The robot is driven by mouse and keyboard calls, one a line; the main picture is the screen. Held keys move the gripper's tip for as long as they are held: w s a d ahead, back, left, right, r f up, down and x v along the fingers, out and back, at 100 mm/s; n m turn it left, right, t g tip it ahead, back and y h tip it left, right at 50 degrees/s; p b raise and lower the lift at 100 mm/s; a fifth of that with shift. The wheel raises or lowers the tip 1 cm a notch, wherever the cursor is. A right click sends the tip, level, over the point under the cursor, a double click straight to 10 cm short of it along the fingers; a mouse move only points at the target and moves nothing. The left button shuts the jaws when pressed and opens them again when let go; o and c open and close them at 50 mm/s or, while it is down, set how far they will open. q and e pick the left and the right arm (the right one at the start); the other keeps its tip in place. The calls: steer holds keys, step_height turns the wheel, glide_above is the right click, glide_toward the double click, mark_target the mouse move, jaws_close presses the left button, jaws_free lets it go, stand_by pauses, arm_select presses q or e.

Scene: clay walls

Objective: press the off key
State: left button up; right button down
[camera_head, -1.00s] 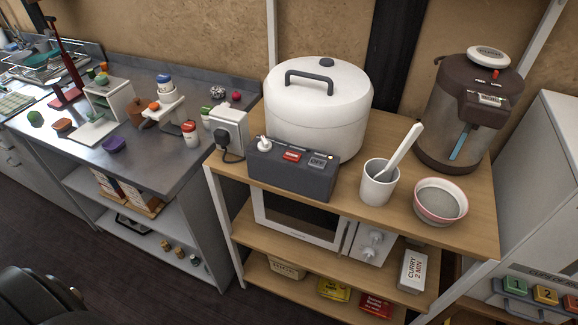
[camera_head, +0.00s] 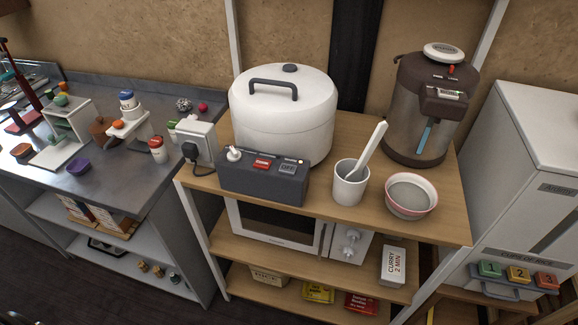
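The off key (camera_head: 288,168) is a grey key marked OFF on the sloped top of a dark grey control box (camera_head: 262,187). A red key (camera_head: 262,163) sits left of it, and a white toggle knob (camera_head: 234,154) is at the box's left end. A small lit orange lamp is near the off key. The box stands at the front of a wooden shelf top, before a large white cooker (camera_head: 283,115) with a dark handle. Neither of my grippers shows in the head view.
A white cup (camera_head: 350,186) with a paddle and a red-rimmed bowl (camera_head: 411,196) stand right of the box. A brown dispenser (camera_head: 421,110) is behind them. A plug box (camera_head: 192,145) is at left. Floor shows at lower left.

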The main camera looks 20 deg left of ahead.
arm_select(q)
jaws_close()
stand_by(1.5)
